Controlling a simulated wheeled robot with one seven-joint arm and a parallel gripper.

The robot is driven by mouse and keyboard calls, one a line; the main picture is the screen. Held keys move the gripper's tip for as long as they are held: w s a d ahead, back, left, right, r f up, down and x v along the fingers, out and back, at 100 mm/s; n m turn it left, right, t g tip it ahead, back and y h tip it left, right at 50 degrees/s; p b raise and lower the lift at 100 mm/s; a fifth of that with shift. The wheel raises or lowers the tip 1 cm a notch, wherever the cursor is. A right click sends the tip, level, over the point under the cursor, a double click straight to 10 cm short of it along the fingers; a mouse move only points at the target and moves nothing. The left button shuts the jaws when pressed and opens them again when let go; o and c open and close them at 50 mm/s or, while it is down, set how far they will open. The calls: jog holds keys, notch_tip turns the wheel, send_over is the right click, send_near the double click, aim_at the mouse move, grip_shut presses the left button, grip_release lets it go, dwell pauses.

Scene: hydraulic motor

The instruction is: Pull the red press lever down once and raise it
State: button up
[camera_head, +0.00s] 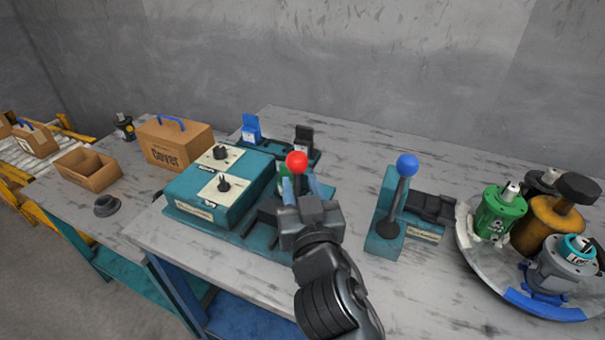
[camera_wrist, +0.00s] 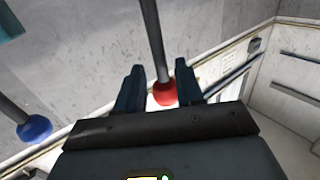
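The red ball knob (camera_head: 297,160) of the press lever stands at the top of its lever in the head view, just beyond my gripper (camera_head: 307,188). In the wrist view the red knob (camera_wrist: 164,93) and its dark shaft (camera_wrist: 153,40) lie between the two blue fingers of my gripper (camera_wrist: 160,88). The fingers are apart, with a visible gap between the left finger and the knob; the right finger is close to it. The press base below the lever is mostly hidden behind my arm in the head view.
A blue-knobbed lever (camera_head: 407,166) stands on a teal press to the right; its knob (camera_wrist: 35,129) also shows in the wrist view. A teal control box (camera_head: 215,195) is at left. A round tray (camera_head: 480,262) with motors is at far right. A cardboard box (camera_head: 175,145) stands behind left.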

aim_at(298, 182)
jog(key=shift+x, duration=1.55)
grip_shut()
